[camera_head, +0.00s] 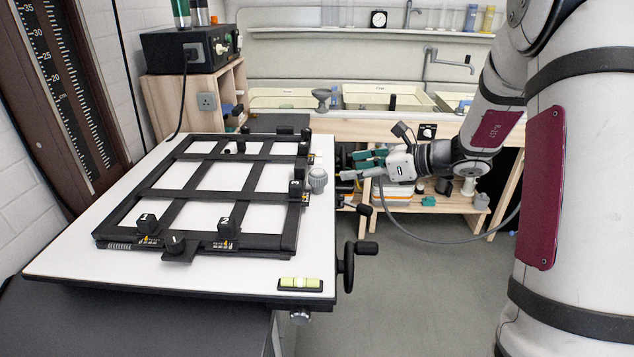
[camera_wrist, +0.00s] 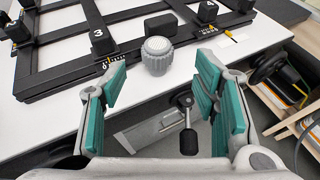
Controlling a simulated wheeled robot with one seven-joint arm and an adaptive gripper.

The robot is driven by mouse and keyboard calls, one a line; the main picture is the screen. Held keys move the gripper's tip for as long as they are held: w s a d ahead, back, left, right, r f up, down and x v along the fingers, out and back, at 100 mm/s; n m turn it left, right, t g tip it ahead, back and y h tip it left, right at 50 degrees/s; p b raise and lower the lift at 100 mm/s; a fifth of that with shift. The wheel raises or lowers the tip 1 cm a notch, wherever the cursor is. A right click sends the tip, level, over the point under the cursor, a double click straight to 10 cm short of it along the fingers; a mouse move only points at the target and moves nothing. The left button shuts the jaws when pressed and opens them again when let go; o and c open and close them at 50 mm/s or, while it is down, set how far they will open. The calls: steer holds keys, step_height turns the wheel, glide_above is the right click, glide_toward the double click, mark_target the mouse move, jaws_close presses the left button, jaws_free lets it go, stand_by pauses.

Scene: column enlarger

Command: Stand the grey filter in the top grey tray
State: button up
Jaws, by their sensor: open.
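My gripper (camera_head: 354,166) is open and empty at the right edge of the white baseboard, its fingers pointing left. In the wrist view its teal-padded fingers (camera_wrist: 160,78) are spread wide. A ridged grey cylindrical piece (camera_head: 317,180) is at the baseboard's right edge, beside the black easel. It also shows in the wrist view (camera_wrist: 158,56), just beyond and between the fingertips, with no visible contact. I cannot tell whether it is the grey filter or a knob. I cannot make out the top grey tray for certain in either view.
The black easel frame (camera_head: 170,194) covers most of the white baseboard (camera_head: 70,262). A black crank (camera_head: 350,262) sticks out at its right edge. A sink bench (camera_head: 345,130) stands behind; floor is clear in front.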

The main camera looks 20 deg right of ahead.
mark_target(319, 172)
steer(key=x, duration=1.1)
steer(key=shift+a+f+p, duration=0.25)
steer(key=shift+p, duration=0.1)
steer(key=c, duration=1.2)
jaws_close()
steer(key=shift+r, duration=0.15)
